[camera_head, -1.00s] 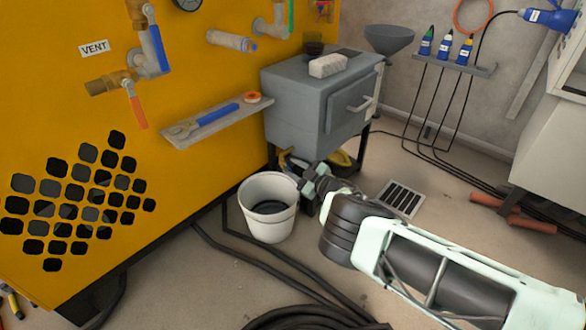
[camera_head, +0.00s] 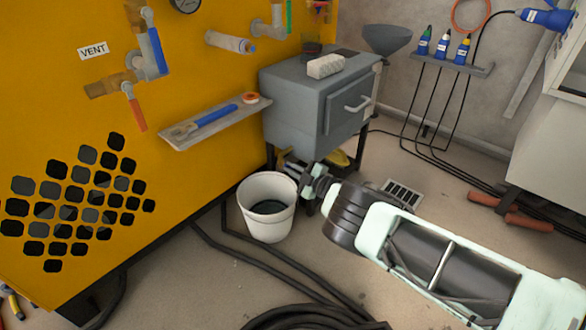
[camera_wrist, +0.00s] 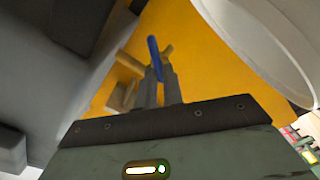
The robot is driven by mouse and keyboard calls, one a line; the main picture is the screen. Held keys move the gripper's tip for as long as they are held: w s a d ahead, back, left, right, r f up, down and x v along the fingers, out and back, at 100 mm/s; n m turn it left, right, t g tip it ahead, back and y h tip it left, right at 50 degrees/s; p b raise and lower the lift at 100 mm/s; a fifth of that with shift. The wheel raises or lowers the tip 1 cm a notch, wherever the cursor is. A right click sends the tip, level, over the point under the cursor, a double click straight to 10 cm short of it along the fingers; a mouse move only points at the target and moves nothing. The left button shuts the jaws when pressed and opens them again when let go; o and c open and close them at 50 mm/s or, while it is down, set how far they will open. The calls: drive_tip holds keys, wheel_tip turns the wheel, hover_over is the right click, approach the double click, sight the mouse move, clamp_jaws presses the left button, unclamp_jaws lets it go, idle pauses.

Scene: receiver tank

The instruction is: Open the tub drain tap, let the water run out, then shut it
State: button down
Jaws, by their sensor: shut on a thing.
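In the wrist view, a brass tap (camera_wrist: 128,66) with a blue lever (camera_wrist: 154,58) shows just past my fingers against yellow. My gripper (camera_wrist: 160,78) is shut on the blue lever, with its fingertips at the lever's near end. In the head view my gripper (camera_head: 308,180) is low beside the white bucket (camera_head: 253,218), under the front of the grey box (camera_head: 292,112). The tap is hidden there by my arm and the box. The bucket has something dark inside; I cannot tell whether water is running. The bucket rim also shows in the wrist view (camera_wrist: 235,22).
A yellow machine panel (camera_head: 200,75) stands left, with a grey shelf (camera_head: 180,141) holding a blue-handled tool. Black hoses (camera_head: 285,265) cross the front floor. A white cabinet (camera_head: 550,135) stands right.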

drive_tip(key=shift+d+f+n, duration=0.1)
drive_tip(key=shift+n, duration=3.6)
drive_tip(key=c, duration=1.5)
unclamp_jaws()
drive_tip(key=shift+d, duration=0.1)
drive_tip(key=shift+s+d, duration=0.3)
drive_tip(key=shift+p+v, duration=3.9)
drive_tip(key=shift+v, duration=4.3)
